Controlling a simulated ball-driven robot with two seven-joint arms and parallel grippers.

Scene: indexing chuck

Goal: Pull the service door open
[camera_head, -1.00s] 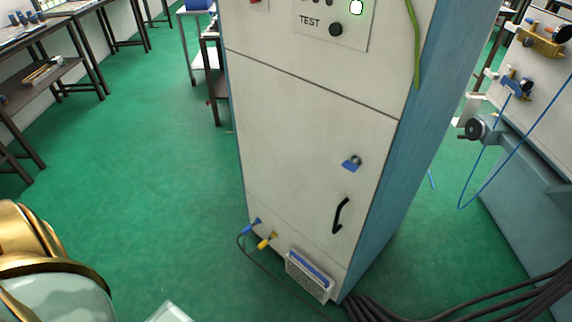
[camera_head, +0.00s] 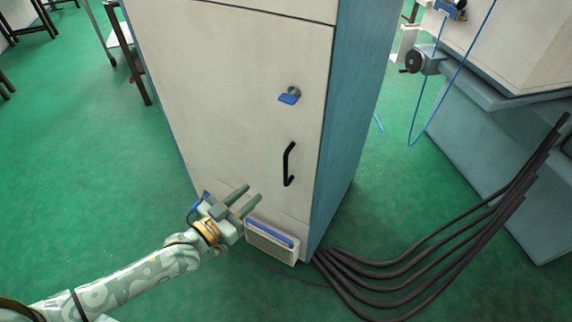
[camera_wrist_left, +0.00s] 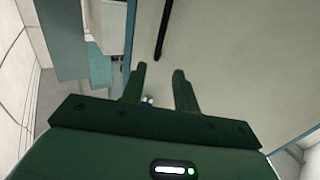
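The service door (camera_head: 225,95) is the pale lower front panel of a tall cabinet with blue sides, and it looks shut. Its black bar handle (camera_head: 288,165) stands upright near the door's right edge. A blue-tabbed latch or lock (camera_head: 289,96) is above the handle. My left gripper (camera_head: 252,194) is open and empty, low in front of the door, left of and below the handle, apart from it. In the left wrist view the open fingers (camera_wrist_left: 158,71) point toward the dark handle (camera_wrist_left: 162,30), which lies beyond them. My right gripper is not in view.
A vent box with a blue strip (camera_head: 272,240) sits at the cabinet's foot. Thick black cables (camera_head: 400,270) run across the floor to the right. A grey machine with a handwheel (camera_head: 415,62) stands at the right.

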